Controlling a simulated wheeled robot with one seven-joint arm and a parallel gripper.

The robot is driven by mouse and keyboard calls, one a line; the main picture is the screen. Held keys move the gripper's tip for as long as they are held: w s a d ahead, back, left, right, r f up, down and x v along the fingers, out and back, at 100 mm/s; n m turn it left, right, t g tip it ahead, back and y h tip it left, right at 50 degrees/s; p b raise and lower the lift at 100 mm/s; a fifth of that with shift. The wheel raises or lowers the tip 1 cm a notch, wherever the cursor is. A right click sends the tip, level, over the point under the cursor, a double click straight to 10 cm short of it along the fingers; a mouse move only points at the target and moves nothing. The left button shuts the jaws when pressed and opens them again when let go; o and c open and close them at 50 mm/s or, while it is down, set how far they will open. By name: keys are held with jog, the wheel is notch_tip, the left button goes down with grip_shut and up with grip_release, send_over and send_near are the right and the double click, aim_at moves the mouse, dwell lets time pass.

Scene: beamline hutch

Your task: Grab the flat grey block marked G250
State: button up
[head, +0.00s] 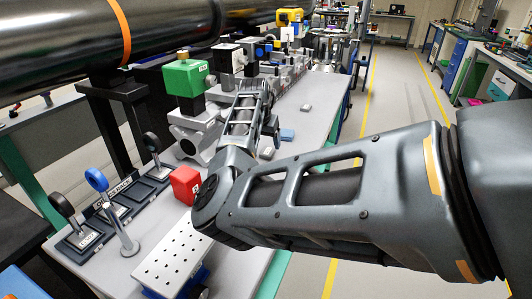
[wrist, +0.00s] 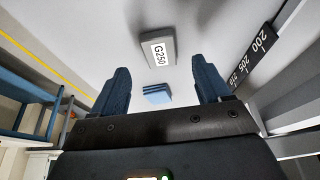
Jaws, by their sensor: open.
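The flat grey block marked G250 (wrist: 162,46) lies on the light bench top in the wrist view, beyond my fingertips, its white label facing up. In the head view, a small grey block (head: 267,153) just beyond my forearm appears to be it; its label is not readable there. My gripper (wrist: 162,84) is open and empty, pointing down over the bench. A blue block (wrist: 157,94) shows between the fingers in the wrist view, and in the head view (head: 287,134) it lies right of my gripper. The G250 block is apart from both fingers.
Another small grey block (head: 306,107) lies farther back on the bench. A black scale strip (wrist: 252,54) marked 200 and 205 runs along the rail. A green box (head: 186,77) and a red block (head: 184,184) stand left of my arm. The bench's right edge is close.

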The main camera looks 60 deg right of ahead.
aim_at(267, 151)
jog(key=shift+x, duration=2.35)
jog(key=shift+a, duration=0.15)
jog(key=shift+c, duration=0.4)
jog(key=c, duration=1.1)
jog(key=shift+r, duration=0.2)
